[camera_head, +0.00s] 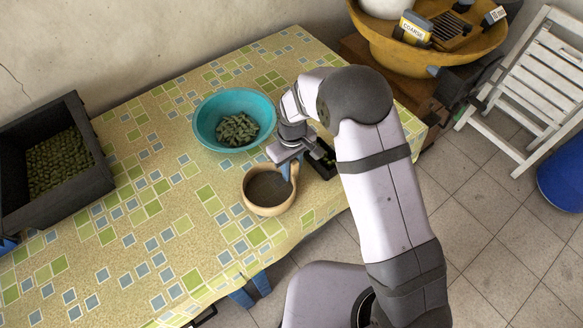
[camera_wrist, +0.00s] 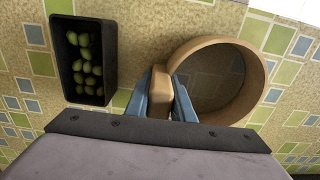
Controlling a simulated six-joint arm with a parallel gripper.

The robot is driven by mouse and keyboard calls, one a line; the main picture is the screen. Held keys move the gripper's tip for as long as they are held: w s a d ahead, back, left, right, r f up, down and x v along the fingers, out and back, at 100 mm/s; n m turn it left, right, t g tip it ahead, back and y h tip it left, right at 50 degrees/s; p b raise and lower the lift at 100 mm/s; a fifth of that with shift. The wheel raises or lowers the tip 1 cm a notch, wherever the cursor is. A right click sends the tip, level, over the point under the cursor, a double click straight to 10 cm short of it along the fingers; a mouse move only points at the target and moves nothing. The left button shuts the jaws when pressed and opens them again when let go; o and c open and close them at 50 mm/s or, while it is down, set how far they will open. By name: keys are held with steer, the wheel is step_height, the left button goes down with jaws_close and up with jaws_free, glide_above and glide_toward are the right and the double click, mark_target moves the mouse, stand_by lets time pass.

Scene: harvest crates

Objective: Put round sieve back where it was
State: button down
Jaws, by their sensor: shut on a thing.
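The round sieve (camera_head: 254,206) is a tan ring with a dark mesh floor, near the front edge of the patterned table. In the wrist view the sieve (camera_wrist: 262,70) shows at the upper right, with a short wooden handle block (camera_wrist: 159,85) on its left side. My gripper (camera_head: 290,168) is over the sieve's upper right side in the head view. In the wrist view my gripper (camera_wrist: 163,92) has its blue fingers shut on the handle block. Whether the sieve rests on the cloth or hangs slightly above it, I cannot tell.
A teal bowl (camera_head: 203,124) of green produce stands behind the sieve. A small black crate (camera_wrist: 68,100) of green fruits is close by, partly hidden by my arm in the head view. A large dark crate (camera_head: 55,204) stands at the left. The cloth between is clear.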

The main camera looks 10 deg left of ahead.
steer(key=shift+f, duration=0.2)
steer(key=c, duration=1.5)
jaws_free()
steer(key=shift+c, duration=0.2)
steer(key=shift+r, duration=0.15)
step_height(320, 180, up, 12)
steer(key=b, duration=0.3)
steer(key=shift+r, duration=0.1)
steer(key=s+d+m, duration=0.4)
steer(key=s+d, duration=0.4)
steer(key=d, duration=0.3)
steer(key=s+d+f+m, duration=0.1)
steer(key=s+d+m, duration=0.4)
steer(key=s+d, duration=0.4)
steer(key=shift+d, duration=1.15)
